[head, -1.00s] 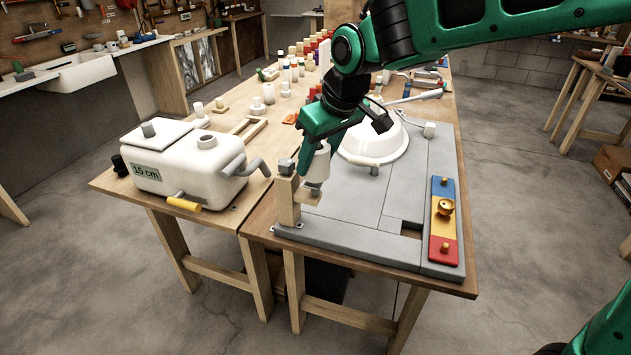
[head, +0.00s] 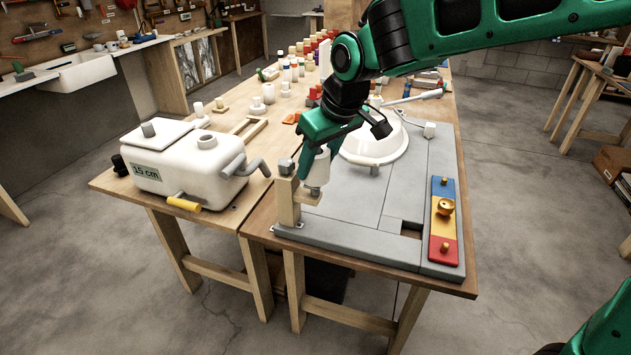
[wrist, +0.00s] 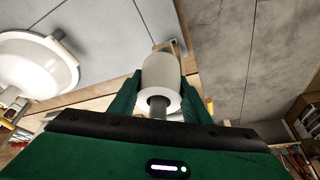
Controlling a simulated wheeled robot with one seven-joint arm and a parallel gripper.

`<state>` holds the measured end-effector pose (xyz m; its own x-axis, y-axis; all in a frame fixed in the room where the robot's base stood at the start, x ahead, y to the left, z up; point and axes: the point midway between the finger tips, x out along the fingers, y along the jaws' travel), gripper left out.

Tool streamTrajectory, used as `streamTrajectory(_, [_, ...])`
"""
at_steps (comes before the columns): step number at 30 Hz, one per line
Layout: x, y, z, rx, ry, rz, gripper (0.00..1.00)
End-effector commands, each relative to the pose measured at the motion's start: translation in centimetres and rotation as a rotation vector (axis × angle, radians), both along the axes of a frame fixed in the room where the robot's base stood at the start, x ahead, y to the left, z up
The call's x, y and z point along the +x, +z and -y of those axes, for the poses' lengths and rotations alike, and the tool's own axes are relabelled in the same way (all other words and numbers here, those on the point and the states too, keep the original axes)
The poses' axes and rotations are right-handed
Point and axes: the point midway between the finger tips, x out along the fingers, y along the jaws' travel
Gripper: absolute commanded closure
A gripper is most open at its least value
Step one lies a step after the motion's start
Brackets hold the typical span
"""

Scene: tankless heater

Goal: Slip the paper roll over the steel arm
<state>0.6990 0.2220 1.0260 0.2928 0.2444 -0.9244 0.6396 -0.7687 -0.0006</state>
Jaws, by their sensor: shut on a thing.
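The white paper roll (head: 316,168) is upright between the fingers of my gripper (wrist: 161,92), which is shut on it. In the wrist view the roll (wrist: 162,72) shows its near end and dark hole. A grey rod, seemingly the steel arm (wrist: 158,108), shows in that hole and reaches out toward my palm, so the roll appears to be around it. In the head view a grey piece (head: 314,191) shows just under the roll, above a small wooden bracket (head: 308,198) on a wooden post (head: 288,203). The roll's exact seating is hidden.
A white toilet bowl (head: 374,148) stands behind on the grey panel (head: 345,215). A white tank (head: 182,160) with a "15 cm" label is on the left. A red, yellow and blue board (head: 443,222) lies at the right. A square opening is in the panel's front.

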Motion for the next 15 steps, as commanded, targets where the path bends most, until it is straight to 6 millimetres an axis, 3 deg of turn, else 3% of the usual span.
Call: streamTrajectory(15, [0.00,-0.54,0.00,0.000,0.000,0.000,0.88])
